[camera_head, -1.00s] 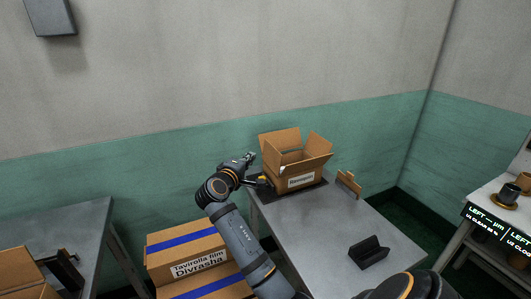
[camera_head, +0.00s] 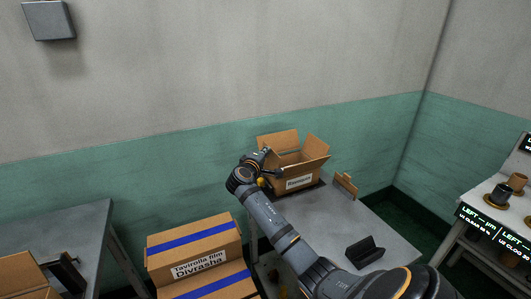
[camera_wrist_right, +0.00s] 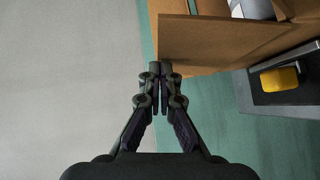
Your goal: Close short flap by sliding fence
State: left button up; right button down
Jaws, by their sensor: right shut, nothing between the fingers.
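An open cardboard box (camera_head: 298,184) stands on the grey table, its flaps sticking up and outward. My right gripper (camera_head: 264,155) is at the box's left side, by the upper edge; the arm partly hides that side. In the right wrist view the fingertips (camera_wrist_right: 160,68) are shut and empty, close to the edge of a brown flap (camera_wrist_right: 205,38); I cannot tell whether they touch it. A small wooden fence-like piece (camera_head: 345,184) stands on the table right of the box. My left gripper is not in view.
A yellow part (camera_wrist_right: 280,78) sits in a dark frame beside the box. A black holder (camera_head: 365,251) stands on the table (camera_head: 325,222) front right. Taped boxes (camera_head: 195,246) are stacked left of the table. The table's middle is clear.

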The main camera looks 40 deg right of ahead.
jog(key=s+d+m+y+p, duration=0.1)
jog(key=d+m+y+p, duration=0.1)
jog(key=p, duration=0.3)
jog(key=s+d+f+m+y+p, duration=0.1)
jog(key=d+m+y+p, duration=0.1)
jog(key=p, duration=0.4)
jog(key=s+d+f+m+y+p, duration=0.1)
jog(key=d+m+y+p, duration=0.1)
jog(key=d+y+p, duration=0.2)
jog(key=shift+d+f+y+p, duration=0.2)
jog(key=shift+d+y+p, duration=0.15)
jog(key=shift+p, duration=0.45)
jog(key=shift+d+f+m+y, duration=0.35)
jog(key=shift+f+y, duration=0.2)
jog(key=shift+f, duration=0.1)
jog(key=shift+s+d+f, duration=0.1)
jog(key=shift+d+f, duration=0.1)
jog(key=shift+f, duration=0.35)
jog(key=shift+s+d+f, duration=0.1)
jog(key=shift+d+f, duration=0.1)
jog(key=shift+f, duration=0.3)
jog(key=shift+w+a, duration=0.1)
